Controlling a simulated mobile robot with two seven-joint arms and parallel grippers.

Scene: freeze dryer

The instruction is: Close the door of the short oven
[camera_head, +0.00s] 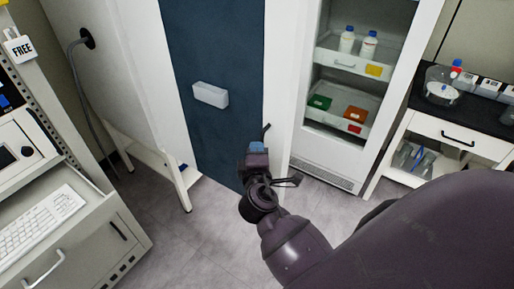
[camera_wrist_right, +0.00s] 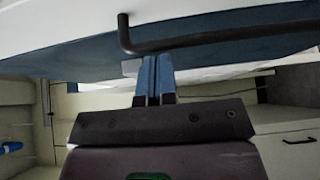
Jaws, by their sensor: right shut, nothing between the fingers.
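A tall dark blue panel with white edges (camera_head: 215,65) stands in the middle of the head view and looks like the oven door; I cannot tell how far open it is. A black bar handle (camera_head: 266,131) shows near its right edge. In the right wrist view the bent handle (camera_wrist_right: 215,41) crosses in front of a white and blue surface. My right gripper (camera_head: 256,147) has blue fingers, shut and empty. The fingertips (camera_wrist_right: 154,62) are just below the handle in the wrist view; contact is unclear. My left gripper is not in view.
A small white box (camera_head: 210,95) is on the blue panel. A glass-front cabinet (camera_head: 325,150) with bottles and trays stands to the right, and a black-topped bench (camera_head: 460,112) beyond it. An open drawer with a keyboard (camera_head: 42,220) is at left. Grey floor (camera_head: 190,235) is clear.

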